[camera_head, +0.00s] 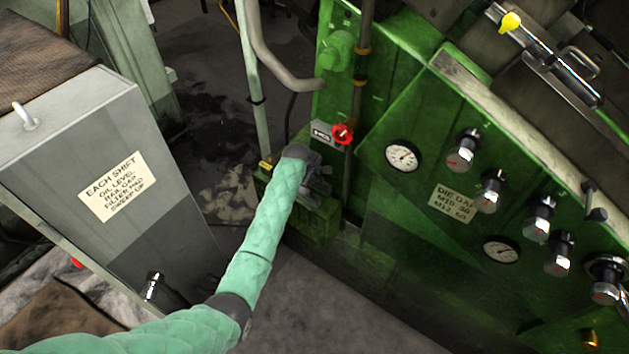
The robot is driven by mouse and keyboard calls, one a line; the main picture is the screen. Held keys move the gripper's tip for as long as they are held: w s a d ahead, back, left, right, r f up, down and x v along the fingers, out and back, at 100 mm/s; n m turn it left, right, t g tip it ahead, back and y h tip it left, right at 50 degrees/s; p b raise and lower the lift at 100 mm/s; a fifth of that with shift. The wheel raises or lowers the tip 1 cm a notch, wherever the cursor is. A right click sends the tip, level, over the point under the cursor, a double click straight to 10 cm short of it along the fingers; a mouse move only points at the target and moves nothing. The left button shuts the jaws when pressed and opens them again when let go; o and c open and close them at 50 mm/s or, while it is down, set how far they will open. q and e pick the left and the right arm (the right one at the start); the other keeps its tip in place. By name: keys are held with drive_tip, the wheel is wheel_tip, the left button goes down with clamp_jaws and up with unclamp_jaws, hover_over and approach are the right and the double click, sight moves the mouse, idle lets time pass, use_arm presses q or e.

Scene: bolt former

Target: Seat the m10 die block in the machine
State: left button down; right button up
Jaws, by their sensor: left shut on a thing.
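My left gripper (318,186) is dark and sits at the end of my green-sleeved arm, at the low green ledge of the machine (312,222). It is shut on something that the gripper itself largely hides. The held piece looks dark grey, and I cannot make out its shape or marking, or whether it touches the ledge. I cannot read the lettering surely. My right gripper is not in view.
The green machine panel with gauges (403,156) and several chrome knobs (464,151) fills the right. A vertical pipe (358,100) runs close above the gripper. A grey cabinet with a notice (117,186) stands left. Dark floor (330,310) lies clear in front.

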use_arm(q)
drive_tip(key=shift+w+r+p, duration=0.2)
drive_tip(key=shift+r+p, duration=0.25)
drive_tip(key=shift+r, duration=0.45)
drive_tip(key=shift+r+p, duration=0.3)
drive_tip(key=shift+r, duration=0.5)
drive_tip(key=shift+r, duration=0.35)
drive_tip(key=shift+r, duration=1.05)
drive_tip(key=shift+f, duration=0.1)
